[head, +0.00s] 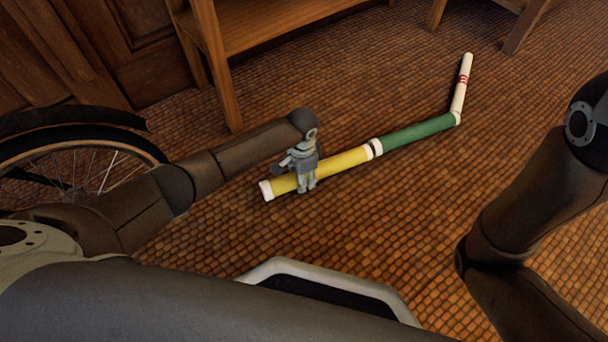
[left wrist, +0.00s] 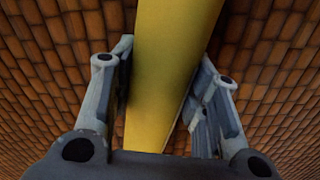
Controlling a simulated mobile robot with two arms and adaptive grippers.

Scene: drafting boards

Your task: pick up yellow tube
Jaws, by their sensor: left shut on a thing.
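A yellow tube (head: 344,160) with white ends lies on or just above the brick-patterned floor, slanting from lower left to upper right in the head view. My left gripper (head: 303,182) is shut on it, nearer its lower-left end. In the left wrist view the yellow tube (left wrist: 168,70) runs between the two fingers (left wrist: 165,100). I cannot tell whether the tube is clear of the floor. My right gripper is outside both views; only part of my right arm shows at the right.
A green tube (head: 415,132) lies in line with the yellow tube's upper-right end, close to it. A white tube with red marks (head: 461,88) lies beyond it. A wooden table (head: 270,28) stands behind, and a spoked wheel (head: 85,165) at left. The floor at centre right is clear.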

